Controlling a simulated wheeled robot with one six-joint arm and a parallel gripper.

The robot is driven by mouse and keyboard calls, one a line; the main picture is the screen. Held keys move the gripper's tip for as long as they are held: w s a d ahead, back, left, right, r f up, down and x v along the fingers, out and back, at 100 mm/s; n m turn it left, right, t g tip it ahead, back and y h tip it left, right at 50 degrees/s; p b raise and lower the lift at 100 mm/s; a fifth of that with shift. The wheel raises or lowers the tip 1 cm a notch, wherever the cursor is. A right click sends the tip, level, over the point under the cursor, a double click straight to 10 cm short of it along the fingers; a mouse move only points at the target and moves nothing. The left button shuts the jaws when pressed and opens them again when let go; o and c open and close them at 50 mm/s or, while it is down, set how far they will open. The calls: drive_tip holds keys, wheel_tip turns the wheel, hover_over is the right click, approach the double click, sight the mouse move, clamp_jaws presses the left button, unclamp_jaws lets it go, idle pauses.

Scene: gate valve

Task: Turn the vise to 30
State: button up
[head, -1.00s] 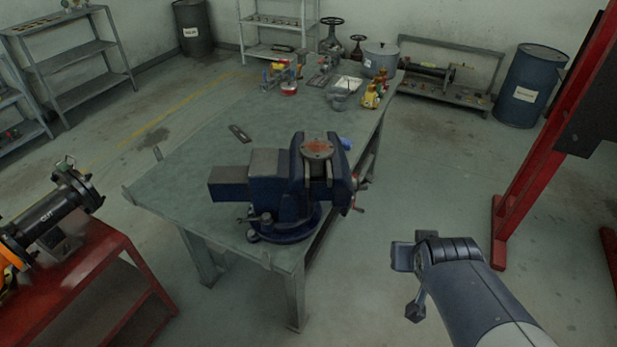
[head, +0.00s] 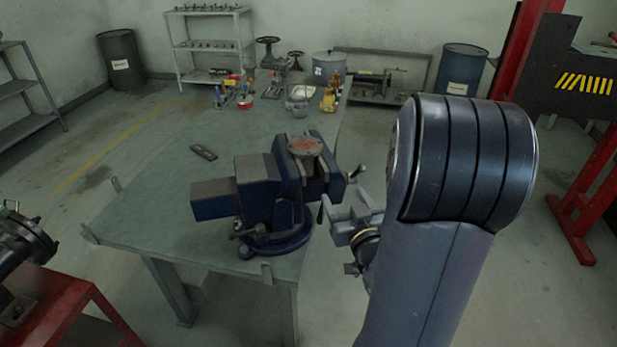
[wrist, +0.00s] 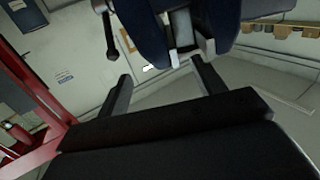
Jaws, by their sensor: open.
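The blue vise (head: 268,195) stands on the near end of the green workbench, with a rust-marked round flange (head: 305,146) at its jaws. Its handle (head: 356,173) shows at its right side. My gripper (head: 330,216) is open and empty, just right of the vise, its fingers pointing left towards it. In the wrist view, my gripper's two fingers (wrist: 163,84) stand apart below the blue vise body (wrist: 225,25). A dark bar with a rounded end (wrist: 111,38), likely the handle, hangs beyond the left finger. I cannot tell whether anything touches. My arm hides part of the right side.
The workbench (head: 150,190) has small valves and tools at its far end and a flat dark piece (head: 203,152) in the middle. A red stand (head: 60,320) is at the lower left. A red frame (head: 575,205) stands at the right.

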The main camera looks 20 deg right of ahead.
drive_tip(key=w+p, duration=0.1)
drive_tip(key=w, duration=0.2)
drive_tip(key=w+d+p, duration=0.1)
drive_tip(key=w, duration=0.6)
drive_tip(key=shift+w+d+p, duration=0.3)
drive_tip(key=shift+w+p, duration=0.05)
drive_tip(key=shift+p, duration=0.05)
